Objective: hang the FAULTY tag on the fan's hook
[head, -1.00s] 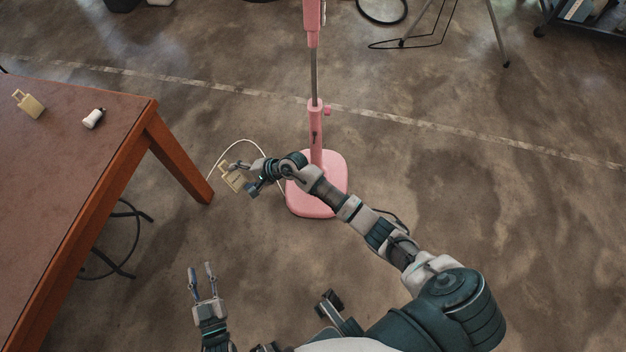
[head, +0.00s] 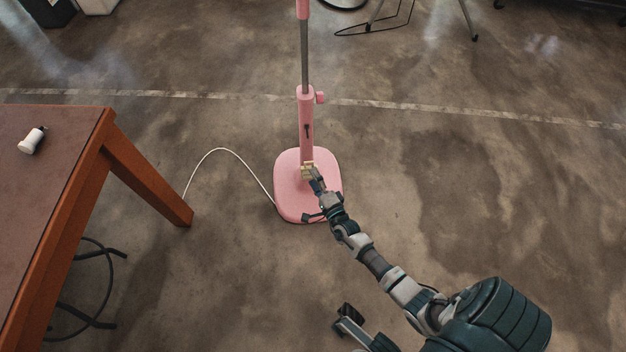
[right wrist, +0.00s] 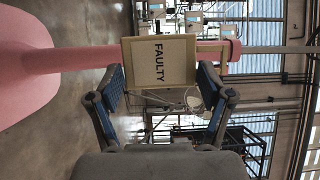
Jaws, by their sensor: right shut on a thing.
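The fan (head: 306,105) shows a pink lower post, a grey rod above it and a pink base (head: 290,198). A small dark hook (head: 307,130) is on the front of the post. My right gripper (head: 313,180) is shut on the pale yellow FAULTY tag (head: 307,170), low in front of the post and below the hook. In the right wrist view the tag (right wrist: 159,62) faces me between my fingers, its lettering turned sideways. It covers part of the pink post (right wrist: 85,58), and I cannot make out the hook there.
A brown table (head: 50,190) with orange legs stands at left, with a small white item (head: 31,140) on it. A white cord (head: 225,150) runs from the base toward the table leg. Stand legs (head: 380,15) are at the back. The floor right of the fan is clear.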

